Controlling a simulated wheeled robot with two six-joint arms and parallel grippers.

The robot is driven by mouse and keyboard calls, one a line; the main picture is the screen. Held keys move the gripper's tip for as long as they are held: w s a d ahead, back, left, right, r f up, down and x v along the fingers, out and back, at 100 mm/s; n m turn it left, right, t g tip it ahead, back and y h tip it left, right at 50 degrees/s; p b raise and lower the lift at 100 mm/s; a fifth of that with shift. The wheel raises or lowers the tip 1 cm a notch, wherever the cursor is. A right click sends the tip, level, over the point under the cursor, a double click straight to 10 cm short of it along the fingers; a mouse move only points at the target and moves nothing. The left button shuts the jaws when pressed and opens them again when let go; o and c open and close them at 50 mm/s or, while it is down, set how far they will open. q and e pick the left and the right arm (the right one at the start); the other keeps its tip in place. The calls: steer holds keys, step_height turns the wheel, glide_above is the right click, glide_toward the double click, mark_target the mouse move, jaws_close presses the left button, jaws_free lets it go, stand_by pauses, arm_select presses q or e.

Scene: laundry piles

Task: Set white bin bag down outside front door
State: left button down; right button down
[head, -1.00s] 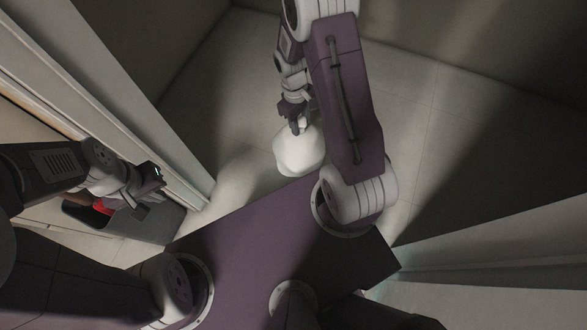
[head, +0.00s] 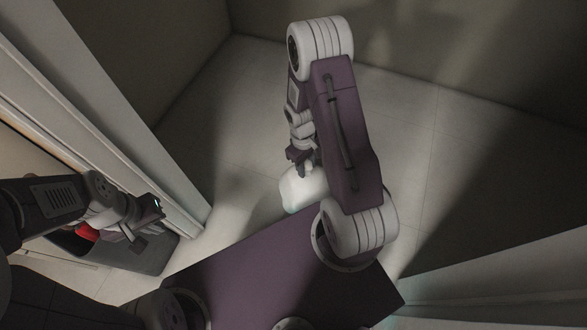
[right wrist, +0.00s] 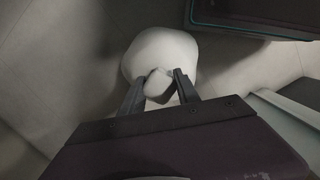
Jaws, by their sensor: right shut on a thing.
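The white bin bag (head: 297,191) is a pale rounded bundle below my right gripper (head: 304,168) in the head view, partly hidden by my arm. In the right wrist view, my right gripper (right wrist: 160,82) is shut on the knotted top of the bag (right wrist: 160,50), with the fingers on either side of the knot. The bag is low near the tiled floor; I cannot tell whether it touches it. My left gripper (head: 148,222) is at the left by the door frame, over a dark grey bin; its fingers are too small to read.
A pale door frame (head: 150,165) stands to the left. The dark grey bin (head: 150,255), with something red (head: 86,232) at it, is beyond the frame. Bare tiled floor (head: 400,120) lies around the bag, with walls at the back. Another pale frame (head: 500,270) is at lower right.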

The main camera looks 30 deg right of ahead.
steer(key=w+f+b, duration=0.1)
steer(key=w, duration=0.1)
steer(key=w+f+b, duration=0.1)
steer(key=w+f, duration=0.1)
steer(key=w, duration=0.1)
steer(key=w+f+b, duration=0.1)
steer(key=w+b, duration=0.1)
steer(key=shift+w+a+f, duration=0.15)
steer(key=shift+a+f, duration=0.15)
steer(key=shift+f, duration=0.1)
steer(key=shift+w, duration=0.3)
step_height(320, 180, down, 4)
steer(key=b, duration=0.3)
steer(key=shift+f+b, duration=0.2)
steer(key=shift+b, duration=0.1)
steer(key=shift+r, duration=0.25)
steer(key=c, duration=0.9)
jaws_free()
steer(key=shift+s+f, duration=0.1)
